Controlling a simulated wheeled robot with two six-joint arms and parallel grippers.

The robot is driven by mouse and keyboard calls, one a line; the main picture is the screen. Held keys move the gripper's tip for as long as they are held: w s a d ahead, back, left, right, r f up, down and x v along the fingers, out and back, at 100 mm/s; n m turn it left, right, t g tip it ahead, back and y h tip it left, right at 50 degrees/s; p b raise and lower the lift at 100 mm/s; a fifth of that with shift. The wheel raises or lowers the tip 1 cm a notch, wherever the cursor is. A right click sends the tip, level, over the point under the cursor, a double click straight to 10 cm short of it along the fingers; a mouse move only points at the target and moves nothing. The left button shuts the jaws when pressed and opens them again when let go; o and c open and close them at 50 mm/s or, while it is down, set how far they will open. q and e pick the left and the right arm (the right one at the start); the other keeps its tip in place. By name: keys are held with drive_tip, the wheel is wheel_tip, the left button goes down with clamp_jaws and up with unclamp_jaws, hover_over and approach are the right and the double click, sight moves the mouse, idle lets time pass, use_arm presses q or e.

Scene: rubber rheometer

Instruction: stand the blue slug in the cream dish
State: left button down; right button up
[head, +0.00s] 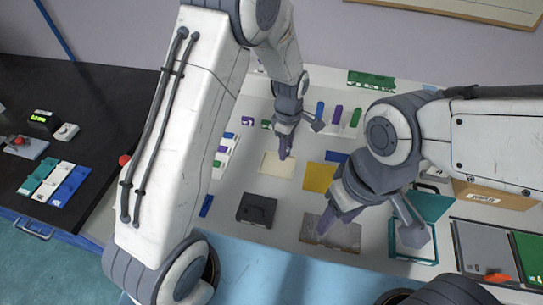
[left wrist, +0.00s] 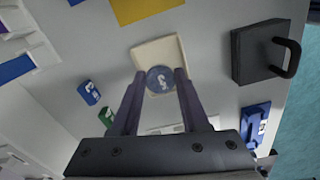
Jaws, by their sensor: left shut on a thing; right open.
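The cream dish (head: 277,166) lies on the pale work surface in the middle of the head view. It also shows in the left wrist view (left wrist: 158,54). My left gripper (head: 286,156) is over the dish, pointing down. In the left wrist view my left gripper (left wrist: 161,76) is shut on the blue slug (left wrist: 160,80), whose round end with a pale mark faces the camera. The slug overlaps the dish in that view; I cannot tell whether it touches the dish floor. In the head view the slug is hidden. My right gripper (head: 366,232) is open and empty.
A yellow mat (head: 319,178) lies right of the dish. A black block with a handle (head: 257,209) stands in front of it. A grey plate (head: 331,234) and a teal frame (head: 412,256) lie near my right gripper. Coloured cylinders (head: 336,115) lie behind.

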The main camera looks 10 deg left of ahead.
use_arm(q)
hover_over(271, 165)
wheel_tip(271, 165, down, 3)
drive_tip(key=shift+r+p, duration=0.1)
drive_tip(key=shift+p, duration=0.35)
wheel_tip(271, 165, down, 3)
drive_tip(key=shift+f+p, duration=0.1)
drive_tip(key=shift+p, duration=0.5)
drive_tip(key=shift+f, duration=0.4)
drive_tip(key=shift+f, duration=0.1)
drive_tip(key=c, duration=0.7)
unclamp_jaws()
